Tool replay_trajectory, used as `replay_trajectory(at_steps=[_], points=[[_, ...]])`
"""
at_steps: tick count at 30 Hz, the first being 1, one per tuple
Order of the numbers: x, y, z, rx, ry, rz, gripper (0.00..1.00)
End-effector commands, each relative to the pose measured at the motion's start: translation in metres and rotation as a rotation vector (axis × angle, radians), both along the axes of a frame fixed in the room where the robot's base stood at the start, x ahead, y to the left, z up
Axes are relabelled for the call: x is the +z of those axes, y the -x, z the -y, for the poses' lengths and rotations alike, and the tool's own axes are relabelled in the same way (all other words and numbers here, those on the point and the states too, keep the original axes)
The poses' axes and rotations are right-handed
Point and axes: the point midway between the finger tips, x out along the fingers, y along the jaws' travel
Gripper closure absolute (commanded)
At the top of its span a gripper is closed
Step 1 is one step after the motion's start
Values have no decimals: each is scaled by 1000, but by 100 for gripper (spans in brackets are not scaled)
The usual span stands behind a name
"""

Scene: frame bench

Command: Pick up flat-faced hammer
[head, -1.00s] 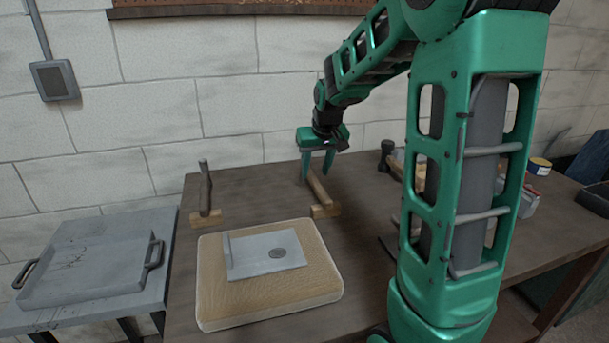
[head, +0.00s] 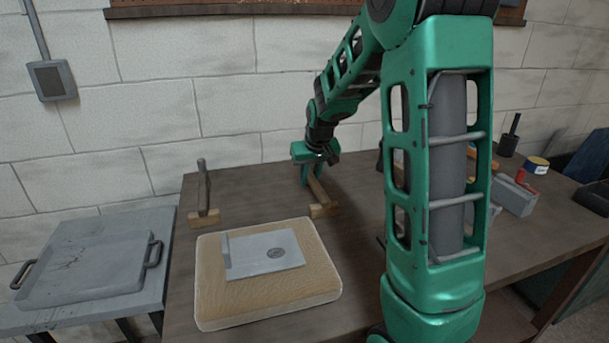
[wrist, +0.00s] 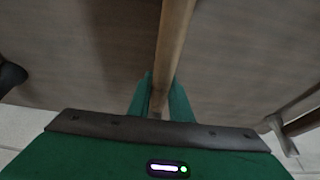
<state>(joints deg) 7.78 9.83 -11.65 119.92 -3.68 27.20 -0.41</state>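A hammer with a wooden handle (head: 318,190) lies on a wooden rest (head: 324,211) near the back middle of the bench. Its head is not clear in either view, so its face shape cannot be told. My gripper (head: 312,176) is down at the handle, with one finger on each side. In the wrist view the handle (wrist: 174,35) runs between the two green fingers (wrist: 160,98), which are close together and look shut on it. Another hammer (head: 203,188) sits on its own wooden rest (head: 204,217) to the left.
A tan pad (head: 215,295) with a grey metal plate (head: 265,252) lies in front. A grey tray (head: 90,272) stands on a side table at left. A grey block (head: 515,196) and a tin (head: 537,165) are at right. The wall is close behind.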

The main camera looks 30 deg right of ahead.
Motion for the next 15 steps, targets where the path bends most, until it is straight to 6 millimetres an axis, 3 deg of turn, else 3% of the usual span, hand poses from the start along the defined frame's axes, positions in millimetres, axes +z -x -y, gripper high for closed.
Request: replay_trajectory(at_steps=[15], points=[[10, -1, 0, 1, 1, 4, 100]])
